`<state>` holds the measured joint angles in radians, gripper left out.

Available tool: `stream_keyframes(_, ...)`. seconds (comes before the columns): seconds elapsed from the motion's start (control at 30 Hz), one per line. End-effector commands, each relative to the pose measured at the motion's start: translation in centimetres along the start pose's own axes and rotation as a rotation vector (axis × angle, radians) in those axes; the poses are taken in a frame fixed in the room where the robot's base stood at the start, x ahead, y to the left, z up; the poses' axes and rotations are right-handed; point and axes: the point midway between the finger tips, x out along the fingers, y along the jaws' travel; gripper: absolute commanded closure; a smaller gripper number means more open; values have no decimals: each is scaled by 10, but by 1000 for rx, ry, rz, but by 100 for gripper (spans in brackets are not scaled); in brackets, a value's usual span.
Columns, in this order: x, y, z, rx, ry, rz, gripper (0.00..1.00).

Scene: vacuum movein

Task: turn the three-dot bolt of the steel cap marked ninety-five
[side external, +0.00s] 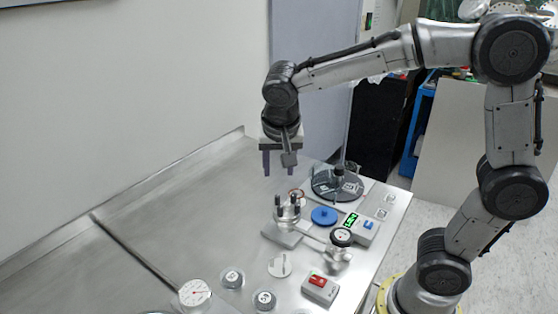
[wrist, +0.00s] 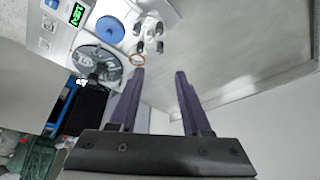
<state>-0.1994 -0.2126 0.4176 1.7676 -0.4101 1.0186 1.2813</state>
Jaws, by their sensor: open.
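My gripper (side external: 280,168) is open and empty, pointing down above the back part of the steel table. In the wrist view its two purple fingers (wrist: 160,74) are apart with nothing between them. Two small steel caps with dark markings, one farther back (side external: 232,277) and one nearer (side external: 264,300), stand at the front of the table, well away from my gripper. Their numbers are too small to read, and I cannot tell which is ninety-five. A steel fixture with several dark-tipped posts (side external: 287,212) stands below my gripper and shows in the wrist view (wrist: 150,32). I cannot make out a three-dot bolt.
A black disc (side external: 325,186), a copper ring (wrist: 137,60), a blue disc (side external: 324,215) and a box with green display (side external: 368,229) crowd the right side. A round gauge (side external: 195,293), white dial (side external: 280,265) and red-switch box (side external: 320,288) are nearer. The table's left is mostly clear.

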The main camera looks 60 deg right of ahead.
Motion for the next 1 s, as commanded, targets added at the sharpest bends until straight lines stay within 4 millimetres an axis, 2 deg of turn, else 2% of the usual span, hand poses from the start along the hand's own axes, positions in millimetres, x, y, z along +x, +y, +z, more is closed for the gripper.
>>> stream_keyframes(0.03,-7,-1,0,-1,2,-4,52)
stream_keyframes(0.2,-19,0,0,0,-1,0,52)
stream_keyframes(0.67,-21,0,0,-40,-1,0,52)
stream_keyframes(0.77,-21,0,1,-156,-6,0,52)
stream_keyframes(1.0,-22,-7,20,-627,-88,-57,52)
